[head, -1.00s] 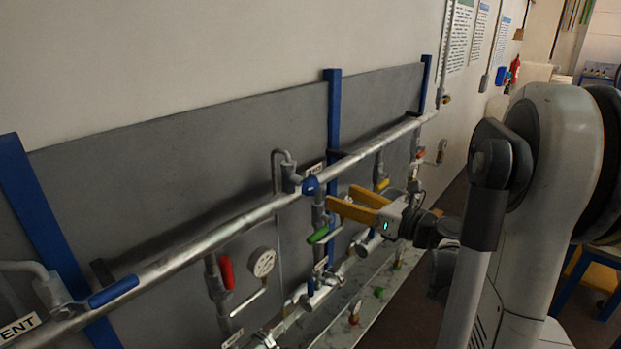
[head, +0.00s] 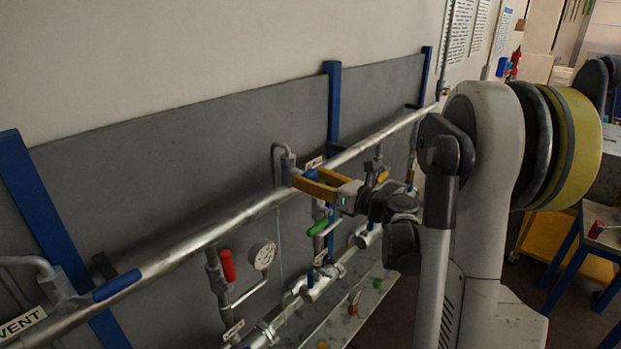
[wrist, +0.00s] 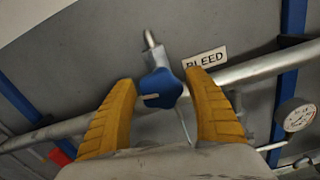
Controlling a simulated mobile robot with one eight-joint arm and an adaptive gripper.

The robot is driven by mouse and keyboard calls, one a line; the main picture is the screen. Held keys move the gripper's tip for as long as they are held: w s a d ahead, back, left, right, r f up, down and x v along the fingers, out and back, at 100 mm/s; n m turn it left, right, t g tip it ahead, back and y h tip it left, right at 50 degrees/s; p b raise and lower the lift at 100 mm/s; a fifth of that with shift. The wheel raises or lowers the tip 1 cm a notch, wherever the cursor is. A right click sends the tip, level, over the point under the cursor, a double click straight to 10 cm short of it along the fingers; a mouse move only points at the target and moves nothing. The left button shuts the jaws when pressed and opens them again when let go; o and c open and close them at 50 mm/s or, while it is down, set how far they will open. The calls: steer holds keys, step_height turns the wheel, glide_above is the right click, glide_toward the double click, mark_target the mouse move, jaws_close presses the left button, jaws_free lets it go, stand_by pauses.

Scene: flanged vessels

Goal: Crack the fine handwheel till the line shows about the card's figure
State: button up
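A blue lobed handwheel (wrist: 162,88) sits by the BLEED label (wrist: 205,57) on the silver pipe in the wrist view. Its blue edge also shows in the head view (head: 311,174). My gripper (wrist: 160,78) is open, its yellow fingers on either side of the handwheel with gaps between. In the head view my gripper (head: 308,177) is at the pipe; whether it touches the handwheel cannot be told. A round white gauge (wrist: 298,115) is at the right; its reading is too small. It also shows in the head view (head: 263,254). No card is readable.
A long silver pipe (head: 235,219) crosses the grey panel (head: 130,180). A red-handled valve (head: 228,265) and a green-handled valve (head: 318,228) stand below it. A blue lever (head: 116,285) lies along the pipe near the VENT label (head: 22,322). Printed sheets (head: 457,35) hang on the wall.

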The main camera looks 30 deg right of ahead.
steer(key=c, duration=0.8)
steer(key=shift+f+n+b, duration=0.15)
steer(key=shift+n+b, duration=0.55)
steer(key=shift+b, duration=0.1)
steer(key=shift+n, duration=0.6)
steer(key=shift+r, duration=0.2)
steer(key=o, duration=1.2)
steer(key=shift+s, duration=0.1)
steer(key=v, duration=1.1)
steer(key=shift+s+d, duration=0.1)
steer(key=shift+s, duration=0.3)
